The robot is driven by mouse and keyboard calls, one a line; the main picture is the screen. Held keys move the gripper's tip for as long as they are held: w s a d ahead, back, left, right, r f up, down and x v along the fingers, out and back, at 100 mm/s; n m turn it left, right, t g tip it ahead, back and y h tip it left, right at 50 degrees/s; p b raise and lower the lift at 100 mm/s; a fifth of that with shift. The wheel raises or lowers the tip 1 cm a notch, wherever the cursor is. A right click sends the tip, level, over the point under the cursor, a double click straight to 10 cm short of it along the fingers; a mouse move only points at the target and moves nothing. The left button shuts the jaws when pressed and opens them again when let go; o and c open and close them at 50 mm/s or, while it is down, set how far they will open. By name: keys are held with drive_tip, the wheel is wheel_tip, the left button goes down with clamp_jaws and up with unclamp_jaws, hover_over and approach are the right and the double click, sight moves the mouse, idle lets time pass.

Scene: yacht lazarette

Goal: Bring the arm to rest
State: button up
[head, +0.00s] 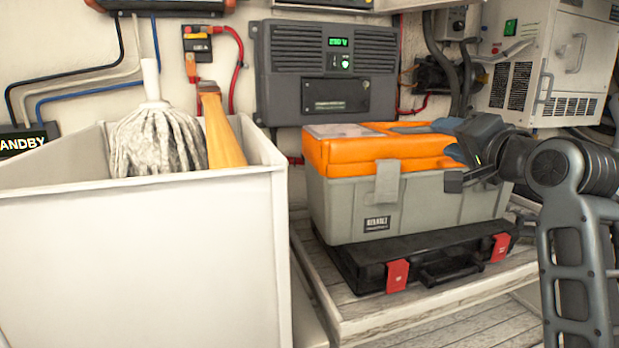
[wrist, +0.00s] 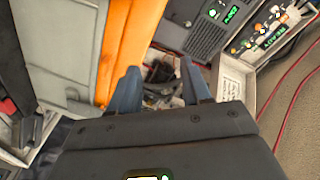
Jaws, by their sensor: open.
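My gripper (head: 447,140) is at the right end of the orange-lidded toolbox in the head view, with its fingers pointing left. In the wrist view my gripper (wrist: 160,75) has its two blue-grey fingers spread apart, with nothing held between them. Past the fingers shows a dark, cluttered gap beside the toolbox. The arm is bent at the right edge of the head view. I cannot tell whether the gripper touches the toolbox.
The grey toolbox with orange lid (head: 365,150) sits on a black case (head: 415,262) with red latches, on a wooden shelf (head: 400,315). A white bin (head: 140,260) holds a mop (head: 160,140) and a wooden handle (head: 222,130). Wall units and cables stand behind.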

drive_tip(key=s+f+h, duration=0.1)
drive_tip(key=s+f, duration=0.4)
drive_tip(key=f, duration=0.4)
drive_tip(key=s+f+h, duration=0.1)
drive_tip(key=s+f, duration=0.3)
drive_tip(key=f, duration=0.5)
drive_tip(key=s+a+f+n+g+h, duration=0.1)
drive_tip(key=s+a+f+n, duration=0.1)
drive_tip(key=s+f, duration=1.1)
drive_tip(key=s+f+n, duration=0.2)
drive_tip(key=s+f, duration=0.1)
drive_tip(key=s, duration=1.4)
drive_tip(key=s+r+n, duration=0.2)
drive_tip(key=s, duration=0.6)
drive_tip(key=s+r+n+g, duration=0.1)
drive_tip(key=s+r+n, duration=0.1)
drive_tip(key=s, duration=0.7)
drive_tip(key=shift+a+r+n, duration=0.4)
drive_tip(key=shift+a+r, duration=0.05)
drive_tip(key=shift+s, duration=0.1)
